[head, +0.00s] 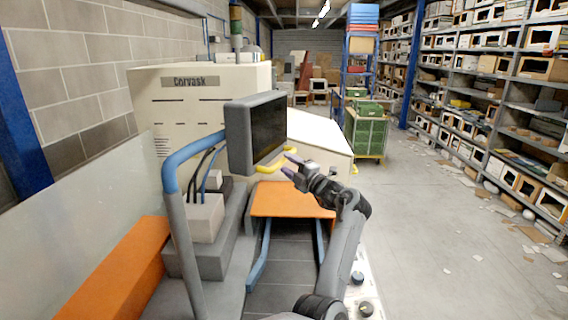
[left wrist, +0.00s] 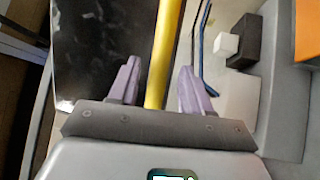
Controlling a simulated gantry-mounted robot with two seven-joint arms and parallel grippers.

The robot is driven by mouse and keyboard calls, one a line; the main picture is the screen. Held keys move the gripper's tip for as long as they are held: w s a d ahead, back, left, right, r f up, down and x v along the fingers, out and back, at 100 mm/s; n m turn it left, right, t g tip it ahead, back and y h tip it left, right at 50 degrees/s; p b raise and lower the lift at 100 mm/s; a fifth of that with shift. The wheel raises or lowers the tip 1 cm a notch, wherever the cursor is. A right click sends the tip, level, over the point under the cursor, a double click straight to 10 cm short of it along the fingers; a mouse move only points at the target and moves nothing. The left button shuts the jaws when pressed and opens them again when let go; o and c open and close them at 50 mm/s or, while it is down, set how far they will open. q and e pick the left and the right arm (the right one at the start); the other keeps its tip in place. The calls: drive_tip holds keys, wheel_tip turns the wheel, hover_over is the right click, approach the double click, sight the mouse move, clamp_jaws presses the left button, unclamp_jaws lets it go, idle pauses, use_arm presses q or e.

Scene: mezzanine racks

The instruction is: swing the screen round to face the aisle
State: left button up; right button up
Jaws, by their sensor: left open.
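The screen (head: 240,135) is a grey box with a dark face (head: 268,126), held on a bent blue-grey post arm (head: 185,155). Its face is turned to the right and partly toward the aisle side. A yellow handle (head: 268,168) sticks out below its lower edge. My left gripper (head: 289,164) is open beside the handle's right end. In the left wrist view the yellow handle (left wrist: 166,45) runs between the two spread purple fingers (left wrist: 158,85), nearer the right one, with no clear contact. The dark screen face (left wrist: 100,45) lies left of it. My right gripper is out of view.
A cream Corvask machine (head: 200,110) stands behind the screen. An orange plate (head: 290,200) lies below my gripper. Green crates (head: 368,135) stand further back. The aisle floor (head: 430,230) to the right is open with paper scraps, beside loaded racks (head: 500,100).

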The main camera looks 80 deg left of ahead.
use_arm(q)
drive_tip(key=v, duration=0.7)
drive_tip(key=shift+d+b, duration=0.2)
drive_tip(key=shift+b, duration=0.25)
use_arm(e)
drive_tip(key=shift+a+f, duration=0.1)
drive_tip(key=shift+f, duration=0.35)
